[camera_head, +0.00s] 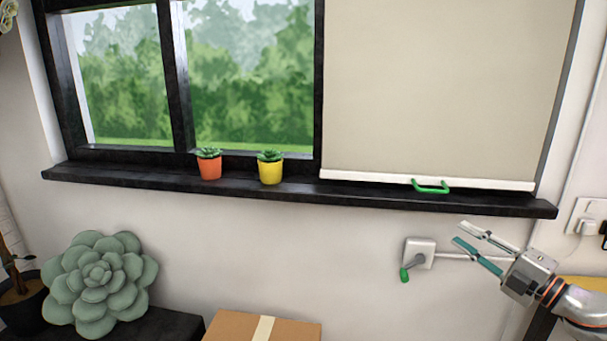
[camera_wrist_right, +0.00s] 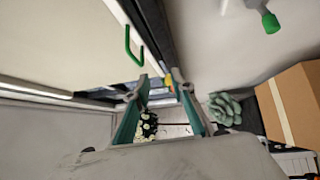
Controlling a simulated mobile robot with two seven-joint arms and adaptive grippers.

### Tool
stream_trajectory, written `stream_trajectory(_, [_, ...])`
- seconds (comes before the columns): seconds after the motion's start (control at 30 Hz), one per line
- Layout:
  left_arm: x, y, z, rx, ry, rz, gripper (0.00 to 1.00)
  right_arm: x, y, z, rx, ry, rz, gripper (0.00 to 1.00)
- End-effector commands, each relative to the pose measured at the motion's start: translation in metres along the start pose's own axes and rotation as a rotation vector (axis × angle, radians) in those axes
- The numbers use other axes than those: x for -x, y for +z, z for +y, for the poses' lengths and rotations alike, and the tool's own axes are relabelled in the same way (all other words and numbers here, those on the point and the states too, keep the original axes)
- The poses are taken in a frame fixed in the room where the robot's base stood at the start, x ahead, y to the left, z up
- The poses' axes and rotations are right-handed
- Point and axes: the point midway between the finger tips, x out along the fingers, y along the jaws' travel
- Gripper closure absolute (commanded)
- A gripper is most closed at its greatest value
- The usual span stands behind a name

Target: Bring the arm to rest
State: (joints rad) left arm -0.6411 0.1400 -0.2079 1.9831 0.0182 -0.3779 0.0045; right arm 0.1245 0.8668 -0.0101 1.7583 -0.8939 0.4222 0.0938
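My right gripper (camera_head: 459,232) comes in from the lower right in the head view. It is open, with its two fingers apart and nothing between them. It hangs in front of the wall, below the window sill. In the right wrist view, the open fingers (camera_wrist_right: 160,78) are also empty. The beige blind (camera_head: 445,85) is down, its white bottom bar close to the sill. Its green handle (camera_head: 431,188) is above and left of the gripper and apart from it; it also shows in the wrist view (camera_wrist_right: 131,46). My left gripper is not in view.
A wall crank box (camera_head: 421,247) with a green knob (camera_head: 404,274) is left of the gripper. The dark sill (camera_head: 350,193) juts out above, bearing an orange pot (camera_head: 210,169) and a yellow pot (camera_head: 271,173). A succulent cushion (camera_head: 95,283) and a cardboard box (camera_head: 235,326) are lower left.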

Motion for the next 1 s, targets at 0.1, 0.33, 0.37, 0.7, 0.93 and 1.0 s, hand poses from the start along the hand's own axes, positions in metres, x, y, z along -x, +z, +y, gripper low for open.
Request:
stream_trajectory(0.1, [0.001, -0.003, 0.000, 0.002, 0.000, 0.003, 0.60, 0.015, -0.032, -0.076, -0.226, -0.008, -0.075, 0.76])
stream_trajectory(0.33, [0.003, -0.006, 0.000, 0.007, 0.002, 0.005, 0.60, 0.067, -0.100, -0.209, -0.646, -0.080, -0.296, 0.76])
stream_trajectory(0.37, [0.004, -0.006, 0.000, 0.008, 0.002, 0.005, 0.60, 0.075, -0.111, -0.225, -0.697, -0.095, -0.326, 0.76])
stream_trajectory(0.7, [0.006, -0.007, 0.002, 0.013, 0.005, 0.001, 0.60, 0.175, -0.255, -0.359, -1.202, -0.304, -0.653, 0.76])
stream_trajectory(0.93, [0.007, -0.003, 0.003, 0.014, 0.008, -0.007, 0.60, 0.211, -0.316, -0.389, -1.369, -0.397, -0.762, 0.76])
stream_trajectory(1.0, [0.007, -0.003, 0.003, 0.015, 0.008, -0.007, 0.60, 0.214, -0.323, -0.391, -1.386, -0.405, -0.771, 0.76])
